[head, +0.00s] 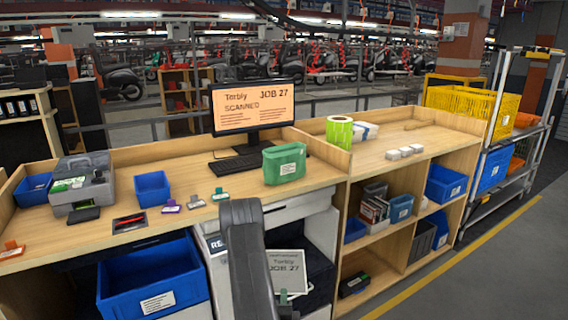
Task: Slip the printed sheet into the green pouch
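The green pouch (284,165) stands on the wooden counter, right of the keyboard, with a white label on its front. Its opening is hard to make out. The printed sheet (288,268), pale with dark "Torbly JOB 27" lettering, shows below the counter's front edge, just right of my dark arm. It is well below the pouch and apart from it. My arm covers the area left of the sheet. A small dark part shows at the sheet's lower edge, but I cannot tell whether it is my gripper. My gripper's fingers cannot be made out.
A green label roll (339,131) and white boxes (404,152) are to the right. A blue bin (152,188) and several small tagged items are to the left.

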